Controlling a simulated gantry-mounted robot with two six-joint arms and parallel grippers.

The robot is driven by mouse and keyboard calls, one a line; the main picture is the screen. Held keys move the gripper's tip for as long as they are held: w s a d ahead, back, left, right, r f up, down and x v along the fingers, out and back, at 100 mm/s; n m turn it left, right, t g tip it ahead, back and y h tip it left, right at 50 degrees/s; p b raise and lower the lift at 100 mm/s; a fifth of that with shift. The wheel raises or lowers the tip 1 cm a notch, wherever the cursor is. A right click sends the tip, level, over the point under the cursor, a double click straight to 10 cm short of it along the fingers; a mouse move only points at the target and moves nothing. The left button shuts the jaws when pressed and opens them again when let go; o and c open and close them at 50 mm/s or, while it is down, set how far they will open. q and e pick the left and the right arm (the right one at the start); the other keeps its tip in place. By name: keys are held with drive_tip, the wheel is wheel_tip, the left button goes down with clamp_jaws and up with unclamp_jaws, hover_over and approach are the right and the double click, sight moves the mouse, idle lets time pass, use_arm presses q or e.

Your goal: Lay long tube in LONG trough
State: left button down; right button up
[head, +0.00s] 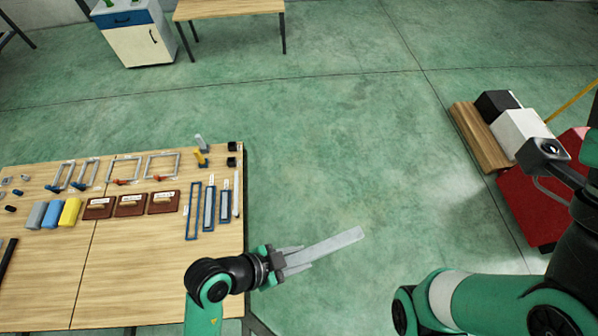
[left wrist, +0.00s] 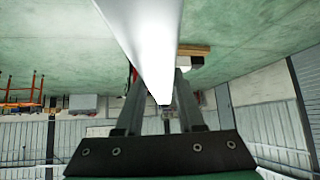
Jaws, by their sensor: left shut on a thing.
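My left gripper (head: 300,259) is shut on a long pale grey tube (head: 336,243). The tube sticks out to the right, tilted slightly up in the picture, over open floor beyond the table's right edge. In the left wrist view the tube (left wrist: 148,40) runs between the fingers and away from the palm. Three narrow blue-framed troughs (head: 209,209) stand side by side near the table's right edge; two have grey inside. Their labels are too small to read, so I cannot tell which is the LONG one. My right gripper is not in view; only teal and black arm links show.
The wooden table (head: 150,270) has a bare front area. Brown labelled trays (head: 131,205), coloured blocks (head: 71,212) and grey frames (head: 163,166) stand left of the troughs. A thin pale bar (head: 236,194) lies right of them. A red cabinet (head: 535,215) stands far right.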

use_arm(q)
drive_tip(key=shift+w+a, duration=0.1)
drive_tip(key=shift+a, duration=0.15)
drive_tip(key=a+f+n+t+y, duration=0.1)
drive_tip(key=a+n+t+y, duration=0.2)
drive_tip(key=a, duration=1.5)
drive_tip(key=n+t, duration=0.1)
drive_tip(key=n, duration=0.3)
drive_tip(key=shift+a+f+y, duration=0.2)
drive_tip(key=shift+a+y, duration=0.15)
drive_tip(key=shift+y, duration=0.05)
